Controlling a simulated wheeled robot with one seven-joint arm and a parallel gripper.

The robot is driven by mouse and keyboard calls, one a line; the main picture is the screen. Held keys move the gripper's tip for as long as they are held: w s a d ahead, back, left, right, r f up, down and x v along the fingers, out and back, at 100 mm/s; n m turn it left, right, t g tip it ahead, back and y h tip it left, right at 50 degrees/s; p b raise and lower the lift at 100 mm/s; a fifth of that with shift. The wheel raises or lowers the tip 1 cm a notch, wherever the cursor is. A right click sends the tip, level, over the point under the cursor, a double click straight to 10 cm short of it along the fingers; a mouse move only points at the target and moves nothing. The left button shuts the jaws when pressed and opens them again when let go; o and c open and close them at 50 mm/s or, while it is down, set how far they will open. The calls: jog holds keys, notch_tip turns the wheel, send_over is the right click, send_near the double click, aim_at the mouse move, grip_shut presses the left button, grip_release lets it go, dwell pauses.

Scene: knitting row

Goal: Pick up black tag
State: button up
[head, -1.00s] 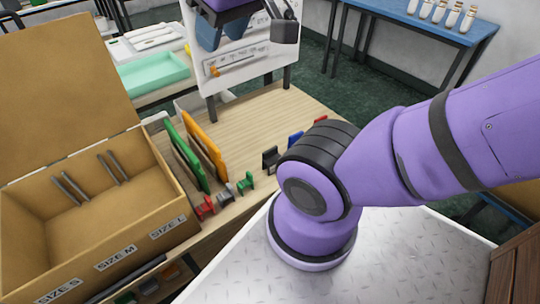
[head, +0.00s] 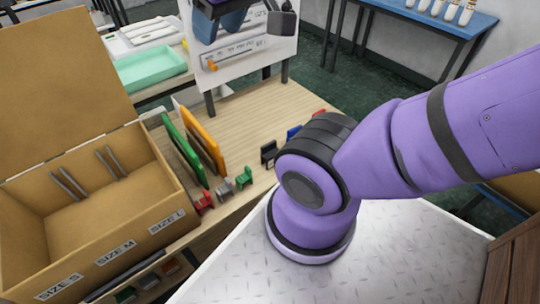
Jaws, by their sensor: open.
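The black tag (head: 269,152) is a small chair-shaped piece standing on the wooden table, between a green tag (head: 245,176) and a blue tag (head: 293,132). Nothing shows between the fingers. The upper part of the gripper is cut off by the frame edge.
A red tag (head: 203,200) and a grey tag (head: 224,188) stand nearby. Green (head: 184,150) and orange (head: 204,135) panels stand upright behind them. An open cardboard box (head: 165,246) is at left. A white board (head: 245,62) stands behind. The tabletop right of the panels is mostly clear.

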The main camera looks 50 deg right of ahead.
jog(key=o, duration=0.6)
jog(key=shift+w, duration=0.15)
jog(key=o, duration=0.5)
jog(key=w, duration=0.1)
jog(key=w+d+f, duration=0.1)
jog(key=shift+w+d, duration=0.1)
jog(key=shift+w, duration=0.2)
jog(key=w+d+f+g, duration=0.1)
jog(key=w+d+f, duration=0.35)
jog(key=w, duration=0.25)
jog(key=m+g, duration=0.3)
jog(key=g, duration=0.1)
send_over(269, 144)
notch_tip(269, 144, down, 41)
jog(key=shift+a+r, duration=0.1)
jog(key=shift+r, duration=0.05)
jog(key=shift+s+f, duration=0.2)
jog(key=shift+f, duration=0.4)
notch_tip(269, 144, down, 5)
jog(key=shift+r, duration=0.15)
jog(key=shift+w+f, duration=0.15)
jog(key=shift+f, duration=1.25)
jog(key=shift+w+f, duration=0.1)
jog(key=shift+f, duration=1.25)
